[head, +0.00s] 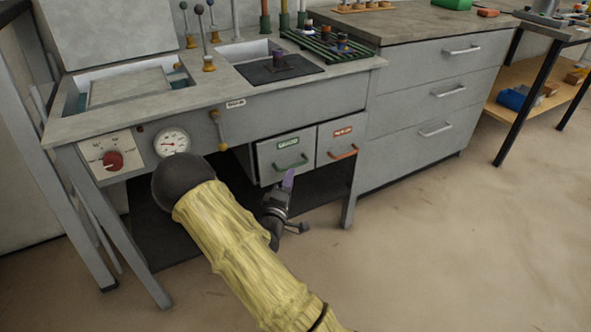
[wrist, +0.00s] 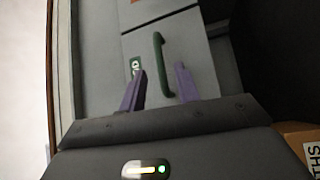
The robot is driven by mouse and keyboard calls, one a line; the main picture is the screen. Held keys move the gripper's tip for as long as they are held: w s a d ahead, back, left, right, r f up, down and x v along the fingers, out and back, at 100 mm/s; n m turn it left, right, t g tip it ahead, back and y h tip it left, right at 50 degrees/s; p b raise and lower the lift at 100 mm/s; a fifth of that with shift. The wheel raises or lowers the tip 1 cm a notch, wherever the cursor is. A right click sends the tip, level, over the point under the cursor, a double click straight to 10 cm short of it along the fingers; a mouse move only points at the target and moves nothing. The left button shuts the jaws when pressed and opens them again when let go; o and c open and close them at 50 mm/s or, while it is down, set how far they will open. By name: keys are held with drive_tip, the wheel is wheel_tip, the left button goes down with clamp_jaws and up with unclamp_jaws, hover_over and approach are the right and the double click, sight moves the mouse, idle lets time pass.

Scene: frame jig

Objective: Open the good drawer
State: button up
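The drawer with the green label and green handle (head: 270,158) hangs under the bench, beside a drawer with an orange label and handle (head: 345,137). Its front looks about flush with its neighbour's. The label text is too small to read surely. In the wrist view its green handle (wrist: 160,66) runs upright in the picture, between the two purple fingers. My gripper (wrist: 160,76) is open, its fingers apart with nothing held. In the head view my gripper (head: 288,179) is just below the green handle; I cannot tell whether it touches it.
A grey cabinet (head: 432,95) with several silver-handled drawers stands to the right. A bench leg (head: 350,190) stands right of the drawers. A red knob (head: 112,160) and a gauge (head: 172,141) sit on the left front panel. The floor in front is clear.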

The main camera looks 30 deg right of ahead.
sight(296, 166)
drive_tip(key=b+x, duration=0.2)
drive_tip(key=x, duration=0.4)
drive_tip(key=shift+w+d+r, duration=0.1)
drive_tip(key=shift+w+d, duration=0.15)
drive_tip(key=shift+d, duration=0.05)
clamp_jaws()
